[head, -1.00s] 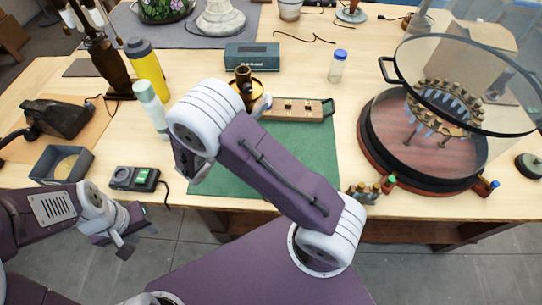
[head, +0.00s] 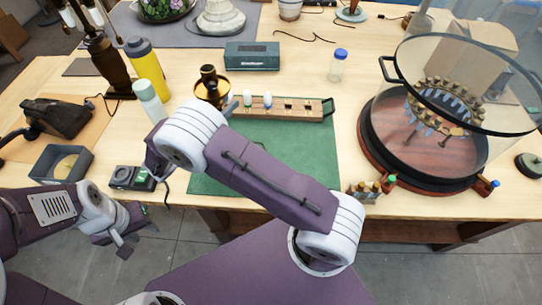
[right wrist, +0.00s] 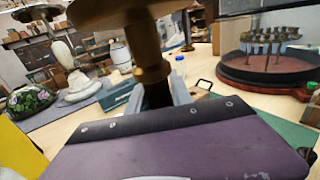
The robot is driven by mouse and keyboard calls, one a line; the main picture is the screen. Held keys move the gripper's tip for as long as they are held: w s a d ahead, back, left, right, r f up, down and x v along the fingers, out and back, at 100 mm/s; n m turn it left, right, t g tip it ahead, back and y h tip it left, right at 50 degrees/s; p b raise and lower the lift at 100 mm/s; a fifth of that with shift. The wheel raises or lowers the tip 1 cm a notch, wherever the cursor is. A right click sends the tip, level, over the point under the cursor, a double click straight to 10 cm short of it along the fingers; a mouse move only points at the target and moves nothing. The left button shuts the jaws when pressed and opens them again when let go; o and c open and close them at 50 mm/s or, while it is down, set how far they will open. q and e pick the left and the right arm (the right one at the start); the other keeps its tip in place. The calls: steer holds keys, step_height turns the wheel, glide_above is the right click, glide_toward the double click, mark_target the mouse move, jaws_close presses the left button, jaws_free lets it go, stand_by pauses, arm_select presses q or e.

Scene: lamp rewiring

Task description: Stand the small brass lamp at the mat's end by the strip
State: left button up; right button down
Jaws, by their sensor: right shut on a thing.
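The small brass lamp (head: 209,76) is at the far left corner of the green mat (head: 280,160), left of the wooden strip (head: 295,113). It looks upright; its foot is partly hidden, and I cannot tell whether it touches the mat or table. In the right wrist view its brass stem (right wrist: 146,40) fills the upper middle. My right gripper (right wrist: 157,95) is shut on the dark part of the lamp; in the head view my arm mostly hides it. My left gripper (head: 124,238) hangs low at the left, in front of the table, away from the lamp.
A white-green bottle (head: 148,98) and a yellow bottle (head: 147,68) stand just left of the lamp. A teal box (head: 252,56) is behind the strip. A glass-covered round stand (head: 425,135) is at the right. The mat's right part is clear.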

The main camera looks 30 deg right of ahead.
steer(key=w+a, duration=0.2)
steer(key=a, duration=0.1)
steer(key=w+a+b, duration=0.1)
steer(key=shift+a+r, duration=0.1)
steer(key=shift+a, duration=0.2)
stand_by(0.5)
steer(key=shift+s, duration=0.1)
stand_by(0.4)
steer(key=shift+p, duration=0.35)
steer(key=shift+f+b, duration=1.55)
steer(key=shift+f, duration=0.95)
